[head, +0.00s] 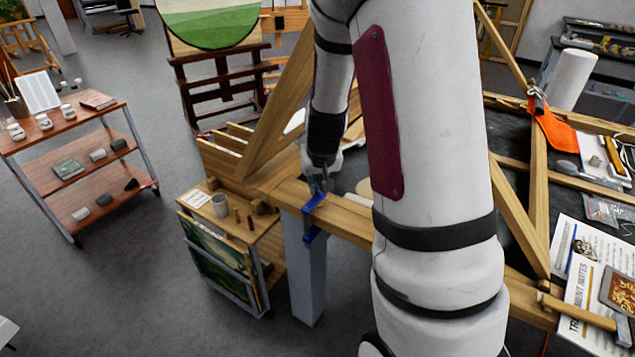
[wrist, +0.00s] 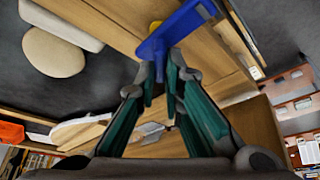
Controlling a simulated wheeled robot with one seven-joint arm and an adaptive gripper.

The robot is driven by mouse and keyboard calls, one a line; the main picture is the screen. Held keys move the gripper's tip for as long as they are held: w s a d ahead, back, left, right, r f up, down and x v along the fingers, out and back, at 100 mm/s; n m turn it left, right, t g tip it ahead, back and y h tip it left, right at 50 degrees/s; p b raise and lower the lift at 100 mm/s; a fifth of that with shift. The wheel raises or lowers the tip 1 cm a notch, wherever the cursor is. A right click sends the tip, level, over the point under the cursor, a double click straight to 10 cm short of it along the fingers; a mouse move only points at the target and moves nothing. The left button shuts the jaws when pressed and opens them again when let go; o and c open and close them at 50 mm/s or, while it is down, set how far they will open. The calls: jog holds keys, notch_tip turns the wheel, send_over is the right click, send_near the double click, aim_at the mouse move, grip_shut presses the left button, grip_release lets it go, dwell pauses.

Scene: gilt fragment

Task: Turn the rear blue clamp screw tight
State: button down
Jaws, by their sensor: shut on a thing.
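A blue clamp (head: 313,206) sits on the corner of the wooden frame (head: 345,219), with a lower blue part hanging below the beam. My gripper (head: 319,184) reaches down onto the top of this clamp from behind my large white arm. In the wrist view, my gripper's (wrist: 160,66) teal-padded fingers close together on the blue clamp (wrist: 177,30) at its near end. The exact part between the fingertips is mostly hidden by them, so the screw itself does not show clearly.
A small wooden cart (head: 240,232) with a grey cup (head: 220,205) stands left of the clamp. My arm hides the middle of the frame. Open floor lies at left.

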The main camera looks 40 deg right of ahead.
jog(key=m+h+p, duration=0.1)
jog(key=m+p, duration=0.1)
jog(key=m, duration=0.1)
jog(key=shift+r+m+g+p, duration=0.1)
jog(key=shift+m+g+p, duration=0.2)
jog(key=shift+g+p, duration=0.1)
jog(key=shift+m+g+h+p, duration=0.4)
jog(key=shift+m+p, duration=0.45)
jog(key=shift+m, duration=0.65)
jog(key=c, duration=1.7)
grip_release()
jog(key=v, duration=1.1)
jog(key=shift+a+r, duration=0.2)
jog(key=shift+r, duration=0.2)
